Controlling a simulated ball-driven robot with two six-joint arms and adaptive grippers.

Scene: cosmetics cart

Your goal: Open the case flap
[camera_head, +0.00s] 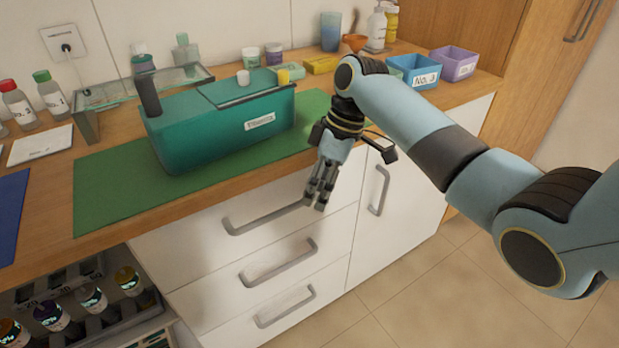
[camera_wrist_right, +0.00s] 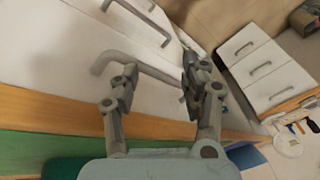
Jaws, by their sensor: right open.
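The teal case (camera_head: 222,131) stands on the green mat (camera_head: 111,190) on the wooden counter. A label is on its front side. Its flap (camera_head: 245,88) lies flat over the right part of the top, so it looks shut, with a dark bar along its front edge. A white and a yellow cap-like piece sit at the flap's back. My right gripper (camera_head: 321,194) hangs in front of the counter, to the right of the case and apart from it, pointing down by the drawer fronts. In the right wrist view my right gripper (camera_wrist_right: 155,100) is open with nothing between its fingers. My left gripper is not in view.
White drawers with grey handles (camera_head: 265,217) lie below the counter, close to my right gripper. A glass shelf (camera_head: 150,84) stands behind the case. Bottles (camera_head: 48,91) stand at left. A blue bin (camera_head: 413,71) and a purple bin (camera_head: 454,63) stand at back right.

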